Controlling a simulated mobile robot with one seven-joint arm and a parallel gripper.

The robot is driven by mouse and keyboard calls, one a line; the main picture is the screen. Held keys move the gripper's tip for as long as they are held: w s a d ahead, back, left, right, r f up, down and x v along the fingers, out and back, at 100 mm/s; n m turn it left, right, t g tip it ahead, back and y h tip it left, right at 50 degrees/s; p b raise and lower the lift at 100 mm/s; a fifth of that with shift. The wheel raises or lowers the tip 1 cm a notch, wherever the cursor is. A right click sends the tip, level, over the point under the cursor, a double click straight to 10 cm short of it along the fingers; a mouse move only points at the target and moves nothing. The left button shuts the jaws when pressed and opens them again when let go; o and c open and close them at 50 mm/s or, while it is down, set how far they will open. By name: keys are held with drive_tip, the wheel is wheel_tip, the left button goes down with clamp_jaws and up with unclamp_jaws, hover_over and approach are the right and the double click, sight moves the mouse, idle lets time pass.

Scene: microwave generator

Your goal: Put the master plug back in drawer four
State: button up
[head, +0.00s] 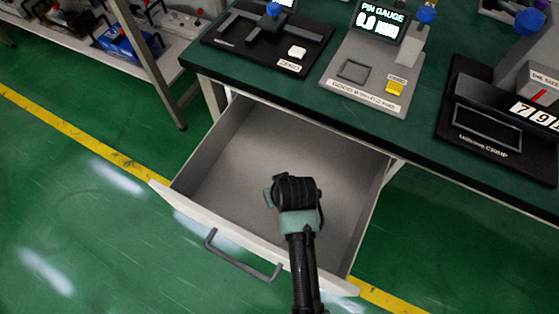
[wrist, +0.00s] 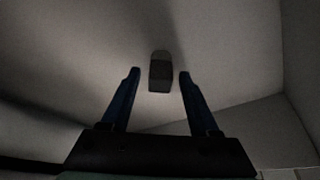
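An open drawer (head: 262,150) with a pale grey inside extends from under the green-topped bench. No number on it is readable. My gripper (head: 292,190) reaches down into the drawer; its fingertips are hidden in the head view. In the wrist view my gripper (wrist: 159,78) is open, with a finger on each side. A small dark grey block with a rounded, lighter end, likely the master plug (wrist: 160,76), is between and slightly beyond the fingertips. Gaps show on both sides of it. It appears to lie on the drawer floor. The head view does not show it.
On the bench stand a pin gauge (head: 380,35), a black fixture marked ZERO (head: 268,38) and another black gauge (head: 490,110) at right. The drawer's front panel with its handle (head: 240,256) is nearest me. A shelf (head: 130,45) stands at left. The drawer floor looks otherwise clear.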

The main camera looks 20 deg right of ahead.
drive_tip(key=p+v, duration=0.3)
drive_tip(key=v, duration=0.9)
drive_tip(key=shift+r, duration=0.2)
drive_tip(key=shift+w, duration=0.1)
